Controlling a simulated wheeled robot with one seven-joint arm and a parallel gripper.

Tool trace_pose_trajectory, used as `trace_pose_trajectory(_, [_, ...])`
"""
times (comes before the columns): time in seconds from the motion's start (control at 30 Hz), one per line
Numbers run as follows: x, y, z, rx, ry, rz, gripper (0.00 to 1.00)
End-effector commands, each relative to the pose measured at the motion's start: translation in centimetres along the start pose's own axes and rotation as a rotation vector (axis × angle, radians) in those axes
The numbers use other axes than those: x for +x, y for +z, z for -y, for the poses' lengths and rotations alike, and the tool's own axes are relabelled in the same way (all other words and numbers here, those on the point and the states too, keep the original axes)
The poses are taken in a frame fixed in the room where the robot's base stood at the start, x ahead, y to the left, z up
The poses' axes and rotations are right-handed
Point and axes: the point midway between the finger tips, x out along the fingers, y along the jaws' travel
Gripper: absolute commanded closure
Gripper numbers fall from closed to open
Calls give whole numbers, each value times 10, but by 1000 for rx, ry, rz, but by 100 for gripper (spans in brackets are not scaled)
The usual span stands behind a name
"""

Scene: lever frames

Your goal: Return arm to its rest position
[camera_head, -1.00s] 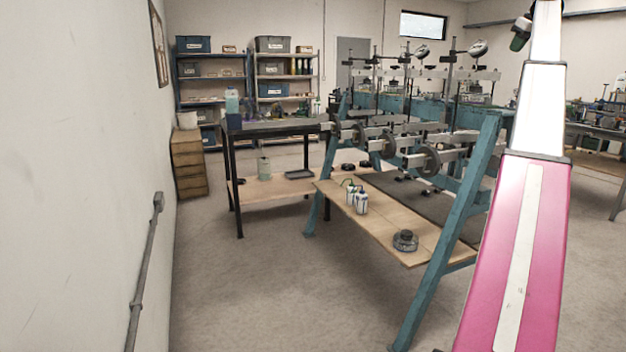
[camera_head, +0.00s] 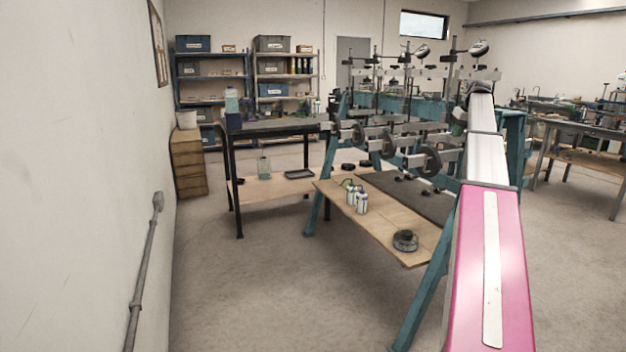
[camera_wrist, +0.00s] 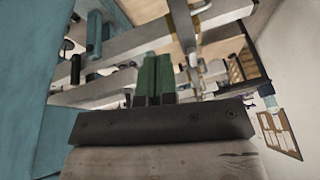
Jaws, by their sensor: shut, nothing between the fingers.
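My pink and white arm rises along the right side of the head view and points away toward the lever frames (camera_head: 437,257). In that view the arm's far end overlaps the teal frame, and the fingers are too small to make out. In the wrist view my gripper (camera_wrist: 153,80) shows as two green fingers side by side, shut, with nothing between them. Beyond the fingers are grey lever beams (camera_wrist: 150,40), and a teal surface (camera_wrist: 35,70) fills the left. I cannot tell how far the fingers are from the beams.
A wooden shelf (camera_head: 385,232) low on the frame holds small bottles (camera_head: 357,198) and a round dark weight (camera_head: 405,240). A black-legged table (camera_head: 270,128) stands behind. A wall with a handrail (camera_head: 146,260) is at left. The floor (camera_head: 260,285) between is clear.

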Motion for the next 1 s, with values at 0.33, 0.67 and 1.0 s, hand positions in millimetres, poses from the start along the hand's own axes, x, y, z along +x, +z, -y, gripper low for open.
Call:
trace_pose_trajectory(0.33, [183, 92, 116, 90, 5, 100, 100])
trace_pose_trajectory(0.67, [311, 207, 228, 157, 40, 194, 100])
trace_pose_trajectory(1.0, [390, 346, 335, 199, 95, 281, 100])
